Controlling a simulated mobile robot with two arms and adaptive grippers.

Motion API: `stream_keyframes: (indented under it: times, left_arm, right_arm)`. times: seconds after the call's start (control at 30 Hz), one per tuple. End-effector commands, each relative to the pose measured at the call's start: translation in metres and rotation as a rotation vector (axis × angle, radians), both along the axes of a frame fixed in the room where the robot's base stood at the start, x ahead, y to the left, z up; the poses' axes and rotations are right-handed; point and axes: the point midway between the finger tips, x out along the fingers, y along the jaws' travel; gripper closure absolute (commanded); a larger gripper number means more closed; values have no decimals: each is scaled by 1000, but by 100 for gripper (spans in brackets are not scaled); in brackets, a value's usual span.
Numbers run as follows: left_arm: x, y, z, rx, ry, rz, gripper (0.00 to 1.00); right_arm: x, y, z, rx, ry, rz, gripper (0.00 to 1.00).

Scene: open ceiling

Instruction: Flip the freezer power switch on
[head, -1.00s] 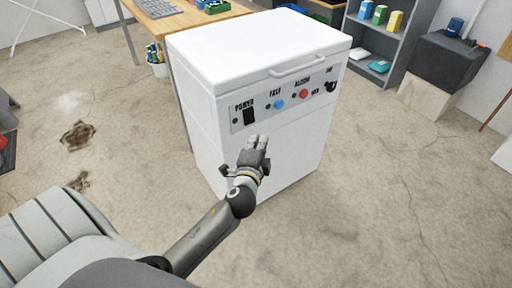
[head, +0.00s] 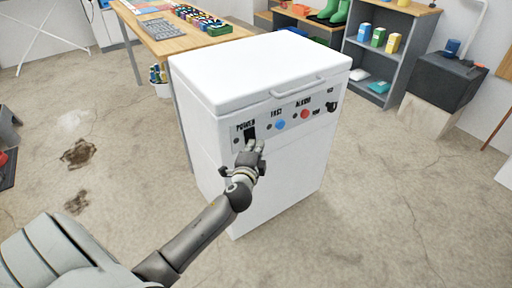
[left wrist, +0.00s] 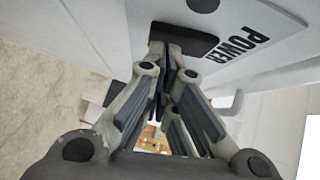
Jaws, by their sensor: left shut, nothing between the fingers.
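The white freezer (head: 262,178) stands in the middle of the head view with its lid closed. Its front panel carries the black power switch (head: 249,132) under the word POWER, at the panel's left end. My left gripper (head: 250,146) is shut and empty, its fingertips at the lower part of the switch. The left wrist view also shows the black switch (left wrist: 186,38) beside the POWER lettering, with the fingertips right at it; I cannot tell whether they press it. The fingers partly cover the switch. My right gripper is not in view.
A blue button (head: 280,125), a red button (head: 305,114) and a black knob (head: 332,107) sit further right on the panel. A wooden table (head: 160,48) stands behind the freezer and a grey shelf (head: 372,85) at the back right. The floor in front is clear.

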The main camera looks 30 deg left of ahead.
Motion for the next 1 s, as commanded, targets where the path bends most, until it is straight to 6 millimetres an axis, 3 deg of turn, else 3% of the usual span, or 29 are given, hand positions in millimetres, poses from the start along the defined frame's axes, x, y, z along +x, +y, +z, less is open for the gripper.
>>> stream_keyframes:
  times: [0.1, 0.3, 0.67, 1.0]
  left_arm:
    - [1, 2, -6, 20, -9, 0, 100]
    - [3, 6, -7, 88, -38, 0, 100]
    - [3, 7, -4, 87, -37, 1, 100]
    - [3, 7, -4, 87, -37, 1, 100]
  right_arm:
    - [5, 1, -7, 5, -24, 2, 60]
    - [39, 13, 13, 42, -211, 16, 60]
    - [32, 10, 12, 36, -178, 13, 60]
    - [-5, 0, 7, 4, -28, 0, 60]
